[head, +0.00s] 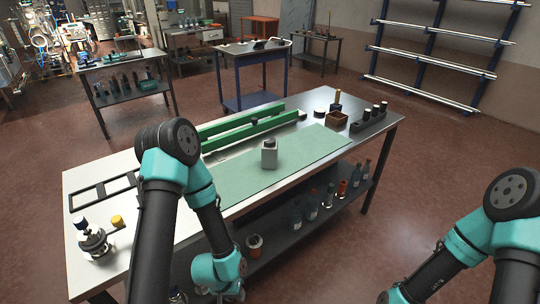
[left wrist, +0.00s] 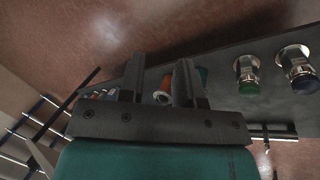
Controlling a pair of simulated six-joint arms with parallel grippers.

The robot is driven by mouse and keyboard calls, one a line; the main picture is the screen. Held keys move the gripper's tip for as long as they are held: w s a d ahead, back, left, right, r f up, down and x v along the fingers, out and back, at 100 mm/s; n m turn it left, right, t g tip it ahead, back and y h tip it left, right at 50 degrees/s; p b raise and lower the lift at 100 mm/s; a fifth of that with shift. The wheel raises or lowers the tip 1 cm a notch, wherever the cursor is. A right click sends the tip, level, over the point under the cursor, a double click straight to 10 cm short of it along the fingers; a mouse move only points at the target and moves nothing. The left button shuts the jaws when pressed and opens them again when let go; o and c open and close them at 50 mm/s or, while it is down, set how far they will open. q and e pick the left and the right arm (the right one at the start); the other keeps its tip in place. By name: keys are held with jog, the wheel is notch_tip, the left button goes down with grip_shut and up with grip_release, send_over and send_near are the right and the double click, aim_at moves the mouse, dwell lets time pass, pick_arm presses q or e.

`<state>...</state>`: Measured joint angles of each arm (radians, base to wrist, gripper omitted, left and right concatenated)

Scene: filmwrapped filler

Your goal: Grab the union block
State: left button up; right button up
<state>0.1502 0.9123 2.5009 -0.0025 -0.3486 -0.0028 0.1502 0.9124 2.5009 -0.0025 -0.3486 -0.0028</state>
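A small grey block with a dark top (head: 269,153) stands upright on the pale green mat (head: 240,185) of the workbench. It looks like the union block, but I cannot be sure. My left gripper (left wrist: 157,75) shows in the left wrist view with its two dark fingers apart and nothing held between them. An orange-ringed item (left wrist: 162,92) shows in the gap, farther off. In the head view my left arm hangs down at the bench's front edge, well short of the block, and its fingers are not clearly seen. My right arm is at lower right; its gripper is out of frame.
Green rails (head: 240,125) lie behind the mat. A metal fitting (head: 93,240), yellow knob (head: 117,221) and black frame (head: 103,192) are at left. A wooden box (head: 337,120) and dark holder (head: 368,123) are at right. Several bottles (head: 312,205) stand on the lower shelf.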

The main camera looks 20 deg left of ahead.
pick_arm(q)
jog(key=o, duration=1.2)
jog(key=shift+o, duration=0.2)
